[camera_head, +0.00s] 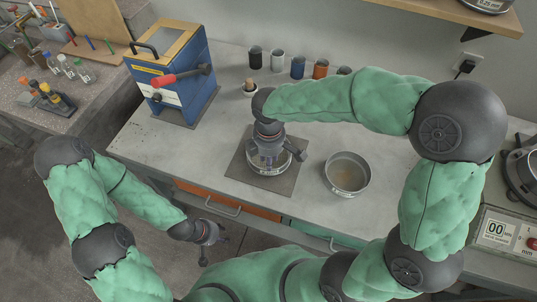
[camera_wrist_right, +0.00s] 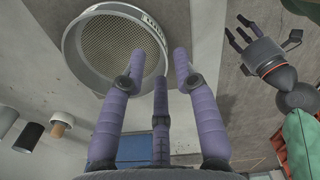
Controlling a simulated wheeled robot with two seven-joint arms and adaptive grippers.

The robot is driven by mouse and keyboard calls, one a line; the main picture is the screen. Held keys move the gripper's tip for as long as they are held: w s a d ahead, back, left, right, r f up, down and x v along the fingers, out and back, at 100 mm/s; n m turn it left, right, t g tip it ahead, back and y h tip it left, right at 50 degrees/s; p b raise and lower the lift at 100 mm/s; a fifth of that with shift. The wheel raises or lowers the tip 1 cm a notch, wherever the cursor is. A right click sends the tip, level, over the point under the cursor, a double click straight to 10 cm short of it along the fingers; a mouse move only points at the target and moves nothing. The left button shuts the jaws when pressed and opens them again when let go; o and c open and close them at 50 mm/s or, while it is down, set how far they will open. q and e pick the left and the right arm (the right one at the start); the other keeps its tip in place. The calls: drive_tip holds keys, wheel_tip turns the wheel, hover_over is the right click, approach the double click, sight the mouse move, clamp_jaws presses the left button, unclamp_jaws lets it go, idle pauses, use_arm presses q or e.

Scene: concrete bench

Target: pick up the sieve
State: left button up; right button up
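Several cups (camera_head: 298,67) line the back. A blue machine (camera_head: 172,70) with a red-handled lever is at the left. A display unit (camera_head: 505,235) stands far right. The front left bench is clear.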

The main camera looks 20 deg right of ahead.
wheel_tip(320, 180, down, 3)
drive_tip(key=shift+w+r+b, duration=0.1)
drive_tip(key=shift+r+b, duration=0.1)
drive_tip(key=shift+b, duration=0.15)
wheel_tip(320, 180, down, 5)
drive_tip(key=b, duration=0.2)
drive_tip(key=shift+w+d+b, duration=0.1)
drive_tip(key=shift+b, duration=0.3)
drive_tip(key=shift+r, duration=0.1)
clamp_jaws()
